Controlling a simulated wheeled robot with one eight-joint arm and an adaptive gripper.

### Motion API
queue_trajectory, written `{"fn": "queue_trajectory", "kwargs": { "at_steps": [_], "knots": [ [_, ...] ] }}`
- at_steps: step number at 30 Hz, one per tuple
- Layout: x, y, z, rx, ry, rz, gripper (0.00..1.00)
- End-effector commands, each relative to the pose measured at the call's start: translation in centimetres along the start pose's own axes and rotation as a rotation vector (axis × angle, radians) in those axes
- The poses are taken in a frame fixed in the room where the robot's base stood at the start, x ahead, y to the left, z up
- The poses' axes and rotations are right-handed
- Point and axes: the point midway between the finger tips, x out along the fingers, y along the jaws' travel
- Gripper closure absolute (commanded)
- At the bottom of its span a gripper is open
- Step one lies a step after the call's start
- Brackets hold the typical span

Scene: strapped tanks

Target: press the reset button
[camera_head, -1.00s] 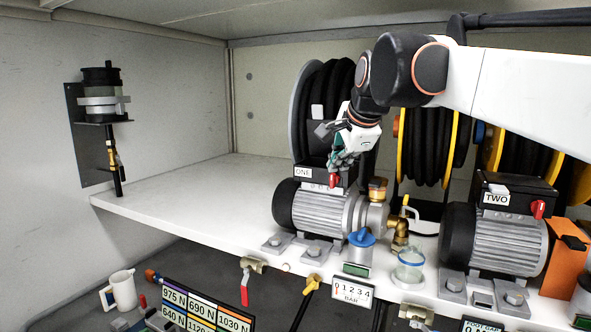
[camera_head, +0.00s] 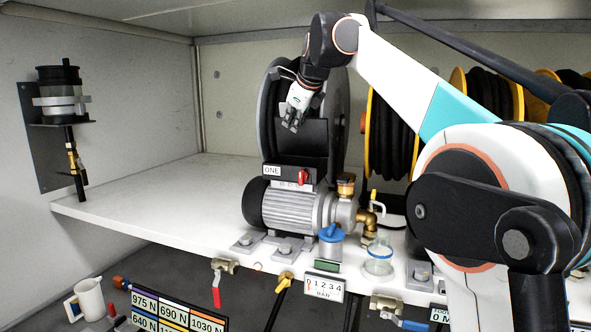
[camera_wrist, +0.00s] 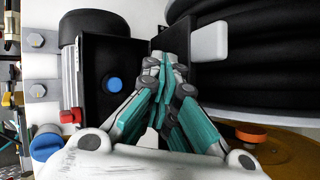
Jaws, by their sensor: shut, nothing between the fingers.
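A round blue button (camera_wrist: 115,84) sits on the top face of the black box (camera_wrist: 97,65) in the wrist view. I take it to be the reset button. In the head view this box is the one labelled ONE (camera_head: 272,170), on top of the grey ribbed motor (camera_head: 290,208); I cannot make out the button there. My gripper (camera_head: 291,126) is above the box in the head view, pointing down. In the wrist view my gripper (camera_wrist: 165,62) has its teal fingers closed together, empty, to the right of the button and apart from it.
A black hose reel (camera_head: 338,120) stands close behind the box. A red switch (camera_head: 303,177) is on the box's front. A brass-capped fitting (camera_head: 346,186) and a blue-topped part (camera_head: 331,233) sit beside the motor. The white shelf (camera_head: 160,190) is clear to the left.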

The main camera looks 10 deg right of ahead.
Motion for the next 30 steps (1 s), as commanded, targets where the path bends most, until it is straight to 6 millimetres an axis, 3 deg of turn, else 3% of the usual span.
{"fn": "queue_trajectory", "kwargs": {
  "at_steps": [13, 30],
  "knots": [
    [0.8, 0.7, -0.6, -0.002, 0.000, 0.000, 1.00],
    [5.6, 4.1, -4.1, -0.003, 0.000, 0.000, 1.00]
  ]
}}
